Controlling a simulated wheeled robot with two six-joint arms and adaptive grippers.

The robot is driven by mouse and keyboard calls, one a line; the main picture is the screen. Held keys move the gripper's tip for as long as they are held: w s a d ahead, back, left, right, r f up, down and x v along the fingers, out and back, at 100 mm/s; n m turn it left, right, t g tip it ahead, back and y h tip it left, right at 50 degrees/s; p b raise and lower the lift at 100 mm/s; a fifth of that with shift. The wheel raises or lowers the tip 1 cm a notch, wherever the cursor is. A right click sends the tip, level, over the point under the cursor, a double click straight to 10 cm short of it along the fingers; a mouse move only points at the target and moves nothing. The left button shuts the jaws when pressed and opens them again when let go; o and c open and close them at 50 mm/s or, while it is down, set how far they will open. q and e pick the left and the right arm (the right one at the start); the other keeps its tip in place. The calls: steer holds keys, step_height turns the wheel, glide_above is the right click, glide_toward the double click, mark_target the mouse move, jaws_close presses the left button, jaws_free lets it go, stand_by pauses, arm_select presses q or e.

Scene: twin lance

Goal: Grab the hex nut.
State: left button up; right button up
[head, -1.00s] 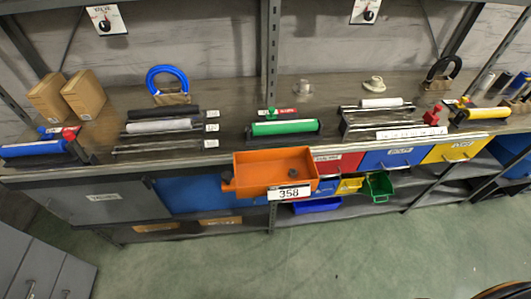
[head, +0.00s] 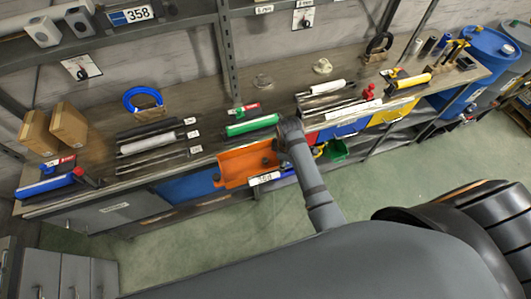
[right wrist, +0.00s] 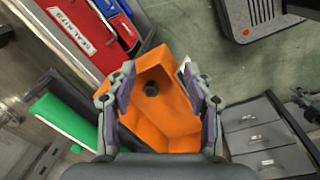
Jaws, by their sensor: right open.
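The hex nut (right wrist: 151,88) is small and dark and lies in an orange bin (right wrist: 165,118) in the right wrist view. My right gripper (right wrist: 157,72) is open, with its two fingers apart above the bin. The nut shows between the fingers and below them, with nothing held. In the head view the orange bin (head: 238,168) sticks out from the bench front. My right gripper (head: 280,146) is over its right end and hides part of it; I cannot make out the nut clearly there. My left gripper is not in view.
A green roller (head: 252,125) lies on the bench just behind the bin. Blue (head: 346,129) and yellow (head: 398,111) bin fronts are to its right.

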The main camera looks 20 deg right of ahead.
steer(key=w+a+r+n+g+p, duration=0.1)
steer(key=w+a+r+n, duration=0.4)
steer(key=w+a+n, duration=0.15)
glide_above(266, 159)
steer(key=f, duration=0.5)
steer(key=shift+a+f, duration=0.1)
steer(key=shift+a, duration=0.15)
steer(key=shift+f, duration=0.3)
steer(key=f+b, duration=0.5)
steer(key=b, duration=0.1)
steer(key=shift+d+f, duration=0.2)
steer(key=shift+r, duration=0.15)
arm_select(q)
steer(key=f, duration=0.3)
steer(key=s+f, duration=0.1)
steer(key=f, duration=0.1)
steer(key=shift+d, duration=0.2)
arm_select(e)
steer(key=shift+s, duration=0.1)
jaws_close()
